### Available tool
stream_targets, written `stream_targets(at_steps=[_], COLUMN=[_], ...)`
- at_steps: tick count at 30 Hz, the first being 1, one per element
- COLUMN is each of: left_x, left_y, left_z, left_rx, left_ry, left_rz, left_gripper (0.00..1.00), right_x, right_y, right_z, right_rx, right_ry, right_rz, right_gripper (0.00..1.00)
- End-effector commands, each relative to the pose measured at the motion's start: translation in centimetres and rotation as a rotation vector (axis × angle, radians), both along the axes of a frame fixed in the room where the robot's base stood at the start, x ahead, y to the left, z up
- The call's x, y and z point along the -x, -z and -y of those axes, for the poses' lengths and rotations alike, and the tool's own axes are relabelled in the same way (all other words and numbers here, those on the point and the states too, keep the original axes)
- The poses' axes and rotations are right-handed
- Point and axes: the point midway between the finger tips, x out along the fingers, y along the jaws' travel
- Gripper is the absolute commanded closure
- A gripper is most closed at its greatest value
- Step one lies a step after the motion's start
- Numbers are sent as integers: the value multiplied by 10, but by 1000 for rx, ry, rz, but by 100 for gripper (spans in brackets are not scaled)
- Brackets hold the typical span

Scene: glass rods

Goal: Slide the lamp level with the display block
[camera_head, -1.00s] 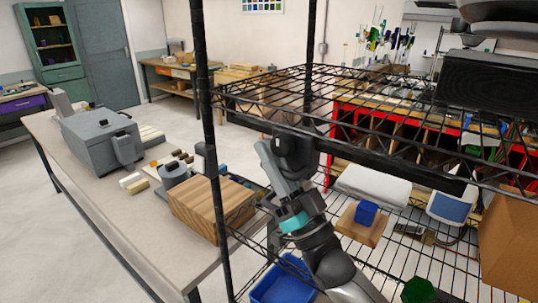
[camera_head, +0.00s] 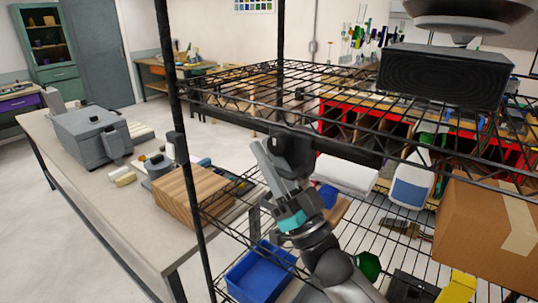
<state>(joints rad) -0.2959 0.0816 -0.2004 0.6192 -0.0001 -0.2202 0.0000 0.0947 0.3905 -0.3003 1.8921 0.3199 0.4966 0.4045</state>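My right gripper (camera_head: 266,163) is at the front of the wire shelf, below its top level, with pale grey fingers pointing up and to the left. I cannot tell whether its fingers are apart or holding anything. My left gripper is not in view. I cannot pick out a lamp with certainty. A striped wooden block (camera_head: 184,193) lies on the table left of the shelf, apart from my gripper. A smaller wooden block (camera_head: 337,212) with a blue cup (camera_head: 328,195) is on the lower shelf, partly hidden behind my arm. I cannot tell which is the display block.
A black box (camera_head: 440,75) stands on the wire top level. A white folded cloth (camera_head: 346,174), a spray bottle (camera_head: 409,185) and a cardboard box (camera_head: 485,235) are on the lower shelf. A blue bin (camera_head: 258,275) is underneath. Shelf posts and wires surround my arm.

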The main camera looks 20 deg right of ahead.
Motion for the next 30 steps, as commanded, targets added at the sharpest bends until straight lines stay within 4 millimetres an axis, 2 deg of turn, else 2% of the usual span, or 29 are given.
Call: stream_targets(at_steps=[11, 30], left_x=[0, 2], left_y=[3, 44], left_z=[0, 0], left_rx=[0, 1], left_ry=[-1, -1], left_rz=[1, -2], left_gripper=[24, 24], right_x=[5, 82], right_y=[7, 92], right_z=[2, 42], right_rx=[1, 2], right_ry=[0, 0], right_rz=[-2, -4], right_gripper=[71, 71])
